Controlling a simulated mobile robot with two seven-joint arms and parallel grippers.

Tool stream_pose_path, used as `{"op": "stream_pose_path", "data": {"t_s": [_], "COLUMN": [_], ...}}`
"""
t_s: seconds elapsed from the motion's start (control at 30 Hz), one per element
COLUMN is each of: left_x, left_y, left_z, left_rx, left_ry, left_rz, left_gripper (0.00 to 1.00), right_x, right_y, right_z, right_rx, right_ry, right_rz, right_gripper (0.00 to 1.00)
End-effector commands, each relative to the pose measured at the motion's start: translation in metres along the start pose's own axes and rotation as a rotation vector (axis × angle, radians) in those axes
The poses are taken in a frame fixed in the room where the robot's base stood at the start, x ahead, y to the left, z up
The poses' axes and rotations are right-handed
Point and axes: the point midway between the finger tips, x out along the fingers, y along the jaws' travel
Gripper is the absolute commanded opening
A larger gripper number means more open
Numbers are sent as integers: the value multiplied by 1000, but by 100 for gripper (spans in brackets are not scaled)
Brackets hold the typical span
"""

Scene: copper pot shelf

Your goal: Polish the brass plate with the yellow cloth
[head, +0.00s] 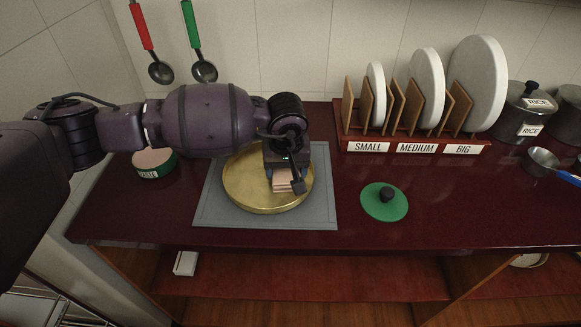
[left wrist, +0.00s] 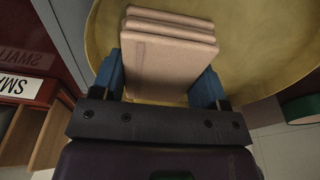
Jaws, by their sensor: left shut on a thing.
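The brass plate (head: 243,188) is round with a raised rim and lies flat on a grey mat (head: 215,213) on the dark red counter. My left gripper (head: 286,172) is over the right part of the plate, pointing down. It is shut on a folded cloth (head: 283,186), which looks pinkish beige rather than yellow. In the left wrist view the cloth (left wrist: 168,60) sits in several layers between the blue fingers, against the plate (left wrist: 262,50). I cannot tell whether the cloth touches the plate's surface. My right gripper is not in view.
A green lid (head: 375,205) with a black knob lies right of the mat. A green-sided tin (head: 154,165) stands at left. A rack labelled SMALL, MEDIUM, BIG (head: 415,148) holds white plates behind. Pots (head: 525,110) stand at back right. Ladles (head: 160,72) hang on the wall.

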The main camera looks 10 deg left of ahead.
Motion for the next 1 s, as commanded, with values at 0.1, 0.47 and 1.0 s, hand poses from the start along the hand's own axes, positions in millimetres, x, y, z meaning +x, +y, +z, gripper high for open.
{"op": "stream_pose_path", "data": {"t_s": [0.1,0.47,1.0], "left_x": [-2,-1,-32], "left_y": [-10,-18,-18], "left_z": [-1,-2,-7], "left_rx": [-1,1,0], "left_ry": [2,0,5], "left_rz": [-1,0,1], "left_gripper": [49,49,49], "right_x": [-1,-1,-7], "right_y": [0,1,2], "right_z": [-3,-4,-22], "right_rx": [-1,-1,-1], "right_ry": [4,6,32], "right_rz": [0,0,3], "right_gripper": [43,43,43]}}
